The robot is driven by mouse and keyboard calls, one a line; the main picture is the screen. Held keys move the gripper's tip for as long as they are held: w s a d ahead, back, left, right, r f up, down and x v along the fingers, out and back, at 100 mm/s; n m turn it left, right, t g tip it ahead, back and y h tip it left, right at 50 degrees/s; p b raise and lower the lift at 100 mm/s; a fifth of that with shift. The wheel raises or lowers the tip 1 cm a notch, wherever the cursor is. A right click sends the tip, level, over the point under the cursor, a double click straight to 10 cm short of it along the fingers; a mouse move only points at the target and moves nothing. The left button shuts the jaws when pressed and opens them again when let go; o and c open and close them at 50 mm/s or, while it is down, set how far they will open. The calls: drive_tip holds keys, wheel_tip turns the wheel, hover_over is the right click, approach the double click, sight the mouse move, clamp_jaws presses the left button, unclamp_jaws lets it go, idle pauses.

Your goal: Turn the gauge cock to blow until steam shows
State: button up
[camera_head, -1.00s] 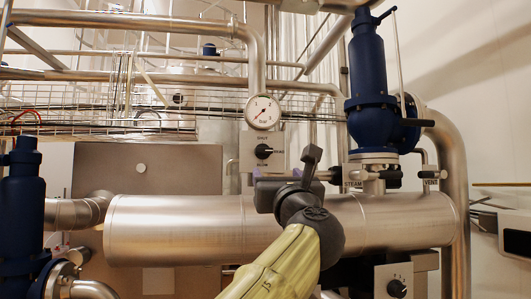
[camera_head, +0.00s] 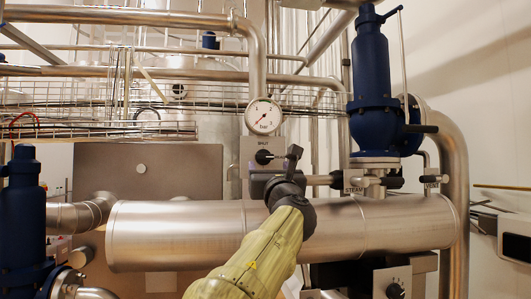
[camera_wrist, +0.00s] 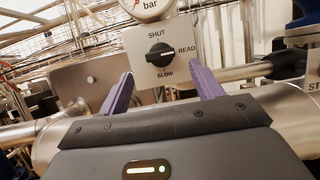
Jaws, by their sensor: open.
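The gauge cock is a black knob (camera_wrist: 160,55) on a pale plate (camera_wrist: 136,44) marked SHUT at top, READ at right and BLOW below. Its white mark points toward READ. The knob also shows in the head view (camera_head: 263,157), with the plate's lower part hidden by my gripper. A round pressure gauge (camera_head: 263,117) sits just above, needle toward lower left. No steam shows. My gripper (camera_wrist: 160,73) is open and empty, its purple fingers apart, just short of the plate and below the knob, one toward each side.
A large horizontal steel pipe (camera_head: 170,235) runs below the plate. To the right stand a blue valve (camera_head: 372,80) and smaller handles with STEAM and VENT labels. Another blue valve (camera_head: 22,215) stands at far left. A wire cable tray (camera_head: 190,100) crosses behind.

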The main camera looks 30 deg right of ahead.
sight(265, 158)
drive_tip(key=p+x, duration=0.3)
drive_tip(key=x, duration=0.2)
drive_tip(key=shift+r+p, duration=0.3)
drive_tip(key=shift+p, duration=0.05)
drive_tip(key=shift+w+d+r+p, duration=0.1)
drive_tip(key=shift+w+d+p, duration=0.15)
drive_tip(key=shift+w+p, duration=0.45)
drive_tip(key=shift+w, duration=0.15)
drive_tip(key=c, duration=1)
drive_tip(key=shift+b, duration=0.3)
